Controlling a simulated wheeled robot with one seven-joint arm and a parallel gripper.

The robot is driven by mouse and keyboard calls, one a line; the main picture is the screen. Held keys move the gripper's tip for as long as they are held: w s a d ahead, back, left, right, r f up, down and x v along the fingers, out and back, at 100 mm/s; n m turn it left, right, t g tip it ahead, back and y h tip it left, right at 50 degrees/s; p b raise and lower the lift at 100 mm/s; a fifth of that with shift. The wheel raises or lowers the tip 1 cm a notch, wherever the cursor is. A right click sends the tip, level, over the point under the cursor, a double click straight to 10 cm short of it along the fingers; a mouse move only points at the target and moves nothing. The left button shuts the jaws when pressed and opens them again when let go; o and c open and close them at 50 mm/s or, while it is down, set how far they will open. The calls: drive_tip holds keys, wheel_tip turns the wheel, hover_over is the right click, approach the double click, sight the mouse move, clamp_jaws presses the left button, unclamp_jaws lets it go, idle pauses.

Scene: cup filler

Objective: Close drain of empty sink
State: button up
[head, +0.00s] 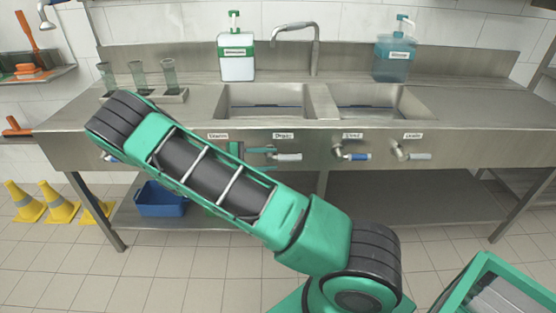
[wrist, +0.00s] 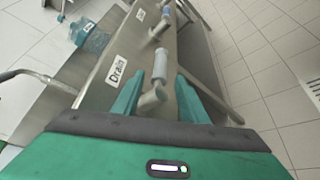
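A steel counter has a left sink basin (head: 265,97) and a right basin (head: 370,98). Dark bluish patches show low in both; I cannot tell whether they are water. On the front panel, a white-tipped drain handle (head: 288,157) sits under a Drain label (head: 283,135). In the wrist view the handle (wrist: 155,97) points away from my camera, between the green fingers of my gripper (wrist: 172,80). The fingers are apart, with a gap visible on the right. In the head view my arm partly hides my gripper (head: 256,158).
A blue-tipped handle (head: 355,157) and another white-tipped handle (head: 415,156) project to the right. A faucet (head: 315,45), a white soap bottle (head: 236,68) and a blue bottle (head: 394,62) stand behind. Cups (head: 138,78) stand at left. Yellow cones (head: 60,205) are on the floor.

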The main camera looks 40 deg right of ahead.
drive_tip(key=shift+v, duration=1.3)
drive_tip(key=s+d+r+m+g+y, duration=0.1)
drive_tip(key=s+d+r+m+y, duration=0.2)
drive_tip(key=s+r+y, duration=0.35)
drive_tip(key=s+d+r+m+y, duration=0.2)
drive_tip(key=s+r+m+y, duration=0.15)
drive_tip(key=s, duration=0.65)
drive_tip(key=s+a+r+m+t+y, duration=0.1)
drive_tip(key=s+a+r+t+y, duration=0.1)
drive_tip(key=s, duration=0.7)
drive_tip(key=s+a+r+m+t+y, duration=0.2)
drive_tip(key=s+a+r, duration=0.3)
drive_tip(key=s, duration=0.4)
drive_tip(key=shift+a+t+y, duration=0.3)
drive_tip(key=shift+a+y, duration=0.05)
drive_tip(key=shift+y, duration=0.15)
drive_tip(key=shift+w+m, duration=0.1)
drive_tip(key=shift+m, duration=0.15)
